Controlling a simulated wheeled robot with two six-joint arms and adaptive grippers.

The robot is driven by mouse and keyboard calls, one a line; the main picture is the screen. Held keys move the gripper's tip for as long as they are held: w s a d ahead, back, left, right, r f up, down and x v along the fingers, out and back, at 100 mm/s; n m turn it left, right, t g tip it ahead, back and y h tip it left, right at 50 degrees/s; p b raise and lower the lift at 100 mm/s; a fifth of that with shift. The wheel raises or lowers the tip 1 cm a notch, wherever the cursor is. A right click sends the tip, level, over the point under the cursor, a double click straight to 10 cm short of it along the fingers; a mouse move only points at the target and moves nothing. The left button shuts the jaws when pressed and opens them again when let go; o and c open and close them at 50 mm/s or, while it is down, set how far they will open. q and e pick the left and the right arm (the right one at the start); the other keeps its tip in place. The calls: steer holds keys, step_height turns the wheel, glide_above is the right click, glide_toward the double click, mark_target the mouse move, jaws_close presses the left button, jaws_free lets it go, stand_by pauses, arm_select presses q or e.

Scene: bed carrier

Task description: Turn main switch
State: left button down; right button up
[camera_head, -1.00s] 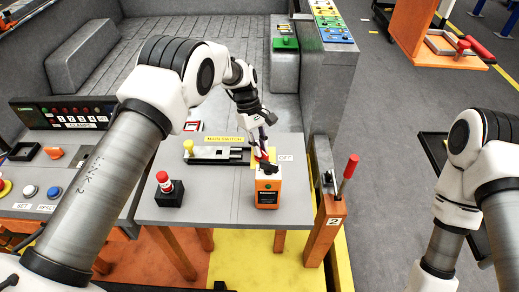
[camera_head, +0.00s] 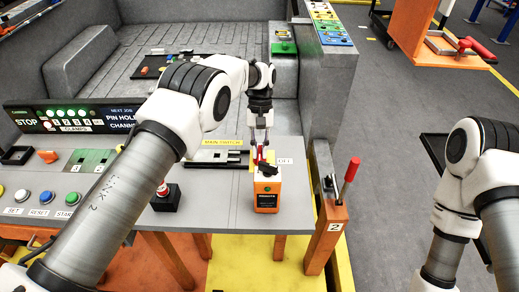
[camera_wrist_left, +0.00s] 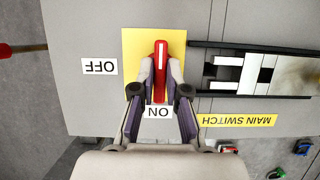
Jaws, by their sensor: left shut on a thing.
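The main switch is a red handle with a white line on a yellow plate (camera_wrist_left: 135,42), with a MAIN SWITCH label (camera_wrist_left: 236,121) beside it. In the left wrist view the handle (camera_wrist_left: 160,62) lies along the line toward the ON label (camera_wrist_left: 158,112); the OFF label (camera_wrist_left: 99,67) is off to its side. My left gripper (camera_wrist_left: 158,88) is shut on the handle, a finger on each side. In the head view my left gripper (camera_head: 260,143) is over the plate, and fingers partly hide the handle. My right gripper is out of view.
An orange box (camera_head: 266,194) stands just in front of the switch. A black rail fixture (camera_head: 215,158) is left of it, and a red mushroom button (camera_head: 163,189) further left. A red-handled lever (camera_head: 349,178) rises at the right. The control panel display (camera_head: 75,116) shows green lights.

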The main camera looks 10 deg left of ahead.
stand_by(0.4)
arm_select(q)
steer(key=c, duration=1.2)
jaws_free()
steer(key=shift+r, duration=0.1)
steer(key=v, duration=0.7)
steer(key=shift+w+r, duration=0.1)
steer(key=shift+r, duration=0.05)
